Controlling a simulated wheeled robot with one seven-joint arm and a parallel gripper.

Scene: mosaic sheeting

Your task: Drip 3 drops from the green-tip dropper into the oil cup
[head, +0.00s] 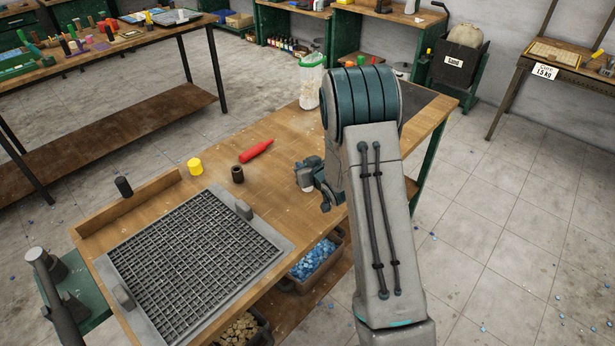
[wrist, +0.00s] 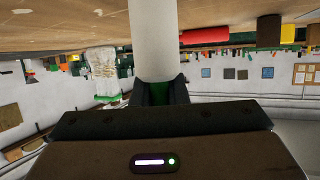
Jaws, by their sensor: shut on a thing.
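My gripper (head: 322,186) is shut on a white cylinder (wrist: 153,42), probably the dropper, over the right part of the workbench. The wrist view is upside down, with the bench top above. A little green shows by the jaws; I cannot tell if it is the tip. The cylinder also shows in the head view (head: 305,180), upright; I cannot tell if it touches the bench. A dark brown hollow cup (head: 237,174), perhaps the oil cup, stands to the left, apart from the gripper. It also shows in the wrist view (wrist: 268,31).
A red pointed bottle (head: 256,151) lies behind the brown cup. A grey grid tray (head: 272,246) fills the bench's front left. A white bag (head: 312,82) stands at the back.

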